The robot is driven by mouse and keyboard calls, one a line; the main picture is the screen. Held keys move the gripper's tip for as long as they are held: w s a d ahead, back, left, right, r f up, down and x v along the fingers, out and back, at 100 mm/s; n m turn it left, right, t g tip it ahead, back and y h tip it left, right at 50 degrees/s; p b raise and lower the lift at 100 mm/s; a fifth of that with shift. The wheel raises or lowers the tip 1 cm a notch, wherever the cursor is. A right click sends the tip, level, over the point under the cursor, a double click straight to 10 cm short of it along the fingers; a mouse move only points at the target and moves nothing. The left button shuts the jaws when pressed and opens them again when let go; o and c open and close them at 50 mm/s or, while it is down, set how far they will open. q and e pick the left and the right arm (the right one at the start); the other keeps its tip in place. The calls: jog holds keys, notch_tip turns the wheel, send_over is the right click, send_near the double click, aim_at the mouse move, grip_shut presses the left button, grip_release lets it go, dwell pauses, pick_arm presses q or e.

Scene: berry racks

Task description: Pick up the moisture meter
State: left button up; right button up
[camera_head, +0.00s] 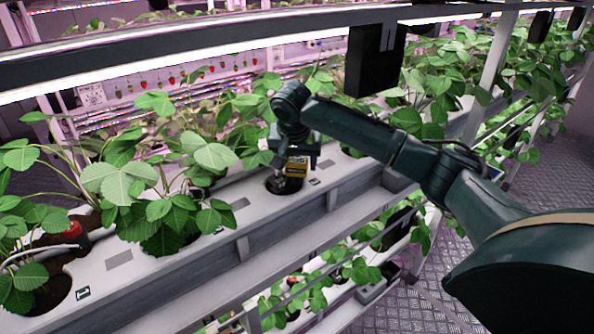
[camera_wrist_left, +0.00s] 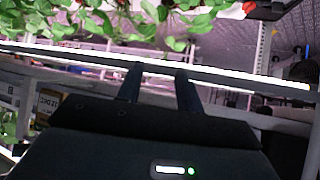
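The moisture meter (camera_head: 296,167) is a small yellow device with dark markings. It stands at a planting hole of the white rack trough in the head view. My right gripper (camera_head: 284,172) reaches down right at the meter from above. The gripper body covers the meter's top, and I cannot tell whether the fingers are closed on it. My left gripper (camera_wrist_left: 158,84) shows in the left wrist view with its two dark fingers apart and nothing between them. A yellow device with a display (camera_wrist_left: 46,106) shows at the left of that view, partly hidden.
Strawberry plants (camera_head: 160,180) fill the trough (camera_head: 130,262) left of the meter. A dark box (camera_head: 374,60) hangs from the lamp rail above. Lower shelves with more plants lie below, and a metal floor (camera_head: 420,305) is at the lower right.

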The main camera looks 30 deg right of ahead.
jog(key=c, duration=0.8)
jog(key=shift+c, duration=0.2)
